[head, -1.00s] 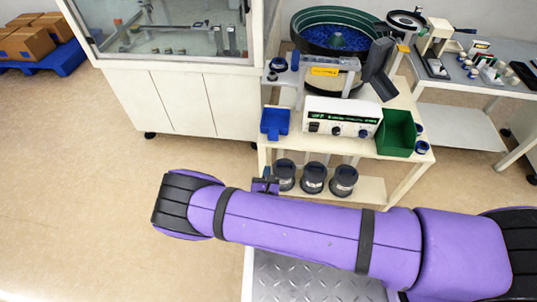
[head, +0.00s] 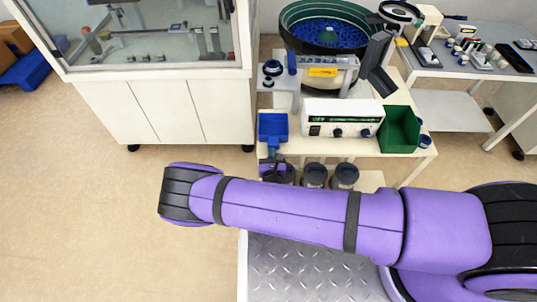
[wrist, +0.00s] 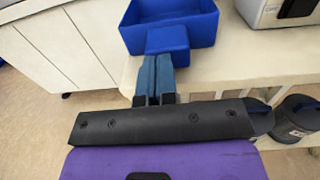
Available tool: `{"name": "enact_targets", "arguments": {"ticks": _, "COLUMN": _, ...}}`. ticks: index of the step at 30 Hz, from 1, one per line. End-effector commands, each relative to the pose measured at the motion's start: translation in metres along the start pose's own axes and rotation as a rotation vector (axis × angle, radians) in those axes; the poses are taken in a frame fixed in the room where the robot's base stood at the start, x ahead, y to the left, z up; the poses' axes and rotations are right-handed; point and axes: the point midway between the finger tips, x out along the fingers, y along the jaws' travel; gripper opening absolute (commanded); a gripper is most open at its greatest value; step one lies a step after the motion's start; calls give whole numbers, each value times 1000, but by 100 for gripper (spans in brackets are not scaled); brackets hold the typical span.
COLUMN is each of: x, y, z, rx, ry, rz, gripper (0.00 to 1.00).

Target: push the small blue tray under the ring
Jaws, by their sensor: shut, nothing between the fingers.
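The small blue tray (head: 272,127) sits at the left front edge of the cream bench, left of the white control box. The wrist view shows the tray (wrist: 168,10) with a small block on its near side. My gripper (head: 275,157) is shut and empty, just in front of the tray. In the wrist view the tips of my gripper (wrist: 157,62) meet or nearly meet that block; contact is unclear. A dark ring (head: 272,68) lies on a white plate behind the tray. Another ring (head: 399,11) is held up at the back right. I cannot tell which is the task's ring.
The white control box (head: 342,117) stands right of the tray, with a green bin (head: 399,129) beyond. The bowl feeder (head: 330,27) is behind. Dark round canisters (head: 314,175) stand on the shelf below. A white cabinet (head: 165,110) is at left.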

Motion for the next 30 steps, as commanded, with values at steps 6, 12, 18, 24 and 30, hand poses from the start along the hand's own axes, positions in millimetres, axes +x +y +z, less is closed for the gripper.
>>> {"name": "enact_targets", "arguments": {"ticks": 6, "x": 0, "y": 0, "z": 0, "rx": 0, "ry": 0, "rz": 0, "gripper": 0}}
{"name": "enact_targets", "arguments": {"ticks": 12, "x": 9, "y": 0, "z": 0, "rx": 3, "ry": -1, "rz": -1, "gripper": 0}}
{"name": "enact_targets", "arguments": {"ticks": 18, "x": 37, "y": -1, "z": 0, "rx": 2, "ry": -1, "rz": -2, "gripper": 0}}
{"name": "enact_targets", "arguments": {"ticks": 24, "x": 38, "y": 0, "z": 0, "rx": 1, "ry": 0, "rz": -1, "gripper": 0}}
{"name": "enact_targets", "arguments": {"ticks": 30, "x": 38, "y": 1, "z": 0, "rx": 1, "ry": 0, "rz": -1, "gripper": 0}}
